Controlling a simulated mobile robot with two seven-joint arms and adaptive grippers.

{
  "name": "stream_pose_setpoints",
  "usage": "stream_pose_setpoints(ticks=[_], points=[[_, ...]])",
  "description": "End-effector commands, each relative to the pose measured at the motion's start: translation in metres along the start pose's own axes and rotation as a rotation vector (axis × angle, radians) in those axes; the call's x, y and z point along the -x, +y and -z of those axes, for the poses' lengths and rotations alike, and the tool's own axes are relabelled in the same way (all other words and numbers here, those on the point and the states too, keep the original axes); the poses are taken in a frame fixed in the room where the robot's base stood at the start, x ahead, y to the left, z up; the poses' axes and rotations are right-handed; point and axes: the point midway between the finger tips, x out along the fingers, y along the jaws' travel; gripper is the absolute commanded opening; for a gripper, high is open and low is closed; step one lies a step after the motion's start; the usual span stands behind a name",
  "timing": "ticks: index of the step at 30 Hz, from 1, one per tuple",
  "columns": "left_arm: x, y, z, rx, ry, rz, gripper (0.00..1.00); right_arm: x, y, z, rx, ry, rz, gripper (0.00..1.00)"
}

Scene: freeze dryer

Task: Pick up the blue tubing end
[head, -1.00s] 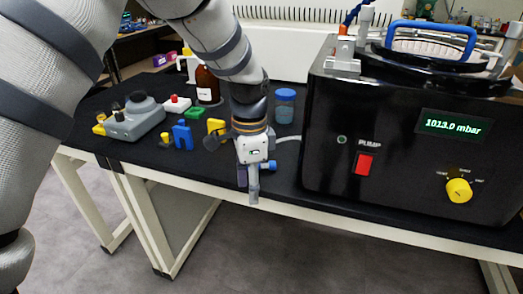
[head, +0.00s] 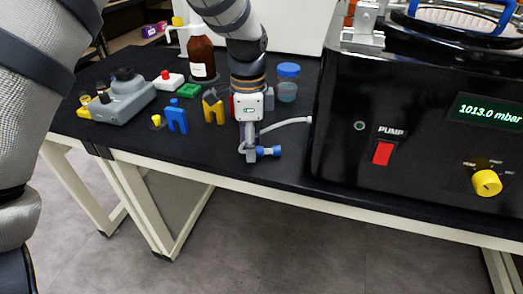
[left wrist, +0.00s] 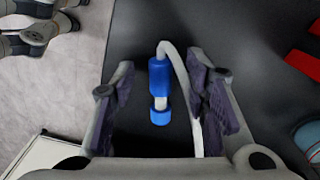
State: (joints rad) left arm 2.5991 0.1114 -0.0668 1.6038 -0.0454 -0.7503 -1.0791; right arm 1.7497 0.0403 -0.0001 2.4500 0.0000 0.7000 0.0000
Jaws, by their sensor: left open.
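The blue tubing end (head: 268,151) lies near the front edge of the black bench, to the left of the freeze dryer. A white tube (head: 290,123) runs from it towards the machine. In the left wrist view the blue tubing end (left wrist: 159,75) shows two blue parts with a pale section between them. My left gripper (head: 249,154) points down at it. In the left wrist view my left gripper (left wrist: 162,105) is open, with dark finger pads on both sides of the tubing end and visible gaps. My right gripper is not in view.
The black freeze dryer (head: 411,140) stands right, reading 1013.0 mbar. A blue-lidded jar (head: 287,90) and brown bottle (head: 201,58) stand behind the gripper. Blue (head: 177,118) and yellow (head: 212,110) clips and a grey device (head: 122,101) are to the left.

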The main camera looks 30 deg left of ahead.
Motion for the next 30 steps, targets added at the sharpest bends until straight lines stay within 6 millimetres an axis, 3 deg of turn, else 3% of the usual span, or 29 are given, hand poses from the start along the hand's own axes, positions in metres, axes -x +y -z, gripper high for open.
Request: stream_pose_setpoints(ticks=[2,8,14,25,30], points=[[-0.009,0.000,0.000,0.000,-0.001,-0.001,0.41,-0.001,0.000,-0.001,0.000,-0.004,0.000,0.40],[-0.009,0.000,0.000,0.001,0.000,0.001,0.41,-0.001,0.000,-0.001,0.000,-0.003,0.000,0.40],[-0.009,0.000,0.000,0.001,0.000,0.001,0.01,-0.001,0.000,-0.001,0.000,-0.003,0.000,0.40],[-0.008,0.000,0.000,0.001,0.000,0.001,0.00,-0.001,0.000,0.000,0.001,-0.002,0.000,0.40],[0.014,-0.001,0.001,0.000,0.003,0.005,0.00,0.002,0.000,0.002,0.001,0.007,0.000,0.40]])
